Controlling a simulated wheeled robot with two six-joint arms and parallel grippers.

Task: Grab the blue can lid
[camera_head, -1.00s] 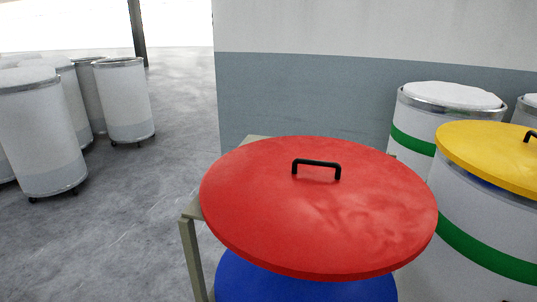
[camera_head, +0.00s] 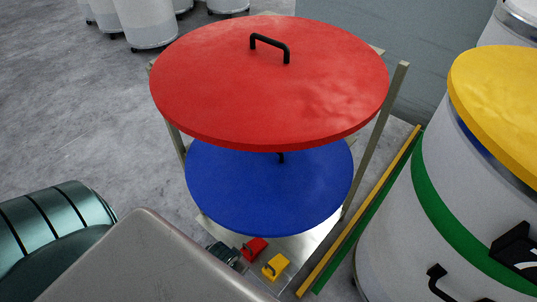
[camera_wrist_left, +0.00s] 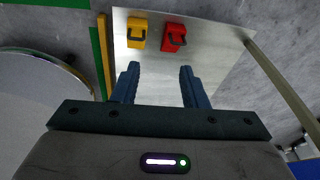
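The blue lid (camera_head: 265,195) lies flat on the lower level of a metal rack. The red lid (camera_head: 270,85), with a black handle, sits above it and covers its far part. Only a bit of the blue lid's black handle (camera_head: 281,158) shows beneath the red rim. My left gripper (camera_wrist_left: 158,82) is open and empty in the left wrist view, its two blue fingers apart over a pale metal plate. In the head view it is mostly hidden behind my arm, low in front of the blue lid. My right gripper is not in view.
A red block (camera_head: 254,249) and a yellow block (camera_head: 275,266), each with a dark loop, sit on the rack's low plate (camera_head: 305,243). Rack posts (camera_head: 379,135) flank the lids. A white can (camera_head: 440,225) with a yellow lid (camera_head: 500,105) stands close right.

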